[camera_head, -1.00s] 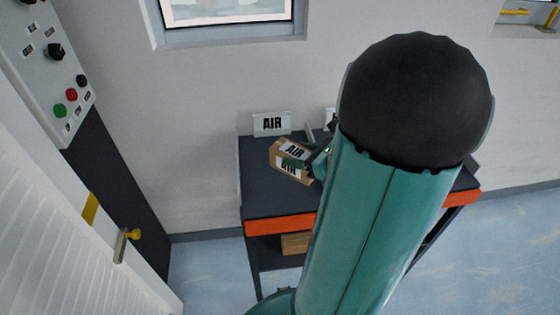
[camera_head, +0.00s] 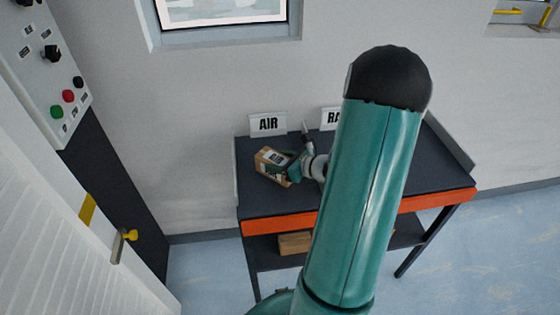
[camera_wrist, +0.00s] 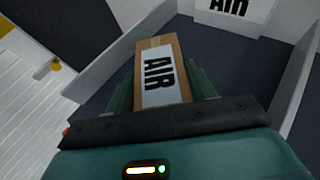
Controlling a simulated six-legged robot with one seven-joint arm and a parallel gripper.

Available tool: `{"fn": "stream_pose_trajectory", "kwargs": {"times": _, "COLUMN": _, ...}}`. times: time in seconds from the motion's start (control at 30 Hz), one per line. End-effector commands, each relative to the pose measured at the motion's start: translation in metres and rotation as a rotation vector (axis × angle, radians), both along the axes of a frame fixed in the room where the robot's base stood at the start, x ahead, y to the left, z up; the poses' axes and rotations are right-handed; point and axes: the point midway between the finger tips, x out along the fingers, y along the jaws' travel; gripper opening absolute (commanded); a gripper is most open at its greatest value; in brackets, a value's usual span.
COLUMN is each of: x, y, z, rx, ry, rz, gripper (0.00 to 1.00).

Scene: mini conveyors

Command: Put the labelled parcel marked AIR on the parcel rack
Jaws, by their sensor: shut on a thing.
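The parcel marked AIR (camera_head: 270,165) is a brown box with a white label, and it is tilted in the head view. My gripper (camera_head: 289,166) is shut on it, with one finger on each side. In the wrist view the parcel (camera_wrist: 160,72) stands between my green fingers (camera_wrist: 163,90), its label reading AIR. The parcel rack (camera_head: 268,197) is a dark table with an orange front edge. The parcel is over its left part, in front of the white AIR sign (camera_head: 267,124). I cannot tell whether the parcel touches the surface.
A second sign (camera_head: 331,118), partly hidden by my arm, stands right of the AIR sign. A brown box (camera_head: 295,243) lies on the lower shelf. A white door (camera_head: 70,215) and a control panel (camera_head: 45,65) are at the left. A low wall (camera_head: 448,145) edges the rack's right side.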

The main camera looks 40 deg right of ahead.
Motion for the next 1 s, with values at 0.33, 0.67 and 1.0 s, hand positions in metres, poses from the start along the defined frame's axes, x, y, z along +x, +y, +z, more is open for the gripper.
{"fn": "stream_pose_trajectory", "kwargs": {"times": 0.33, "x": 0.000, "y": 0.001, "z": -0.002, "rx": -0.001, "ry": -0.001, "rz": 0.003, "gripper": 0.58}}
{"fn": "stream_pose_trajectory", "kwargs": {"times": 0.67, "x": 0.000, "y": 0.000, "z": -0.002, "rx": -0.001, "ry": -0.001, "rz": 0.002, "gripper": 0.76}}
{"fn": "stream_pose_trajectory", "kwargs": {"times": 1.0, "x": -0.029, "y": -0.006, "z": 0.014, "rx": -0.004, "ry": -0.002, "rz": 0.000, "gripper": 0.76}}
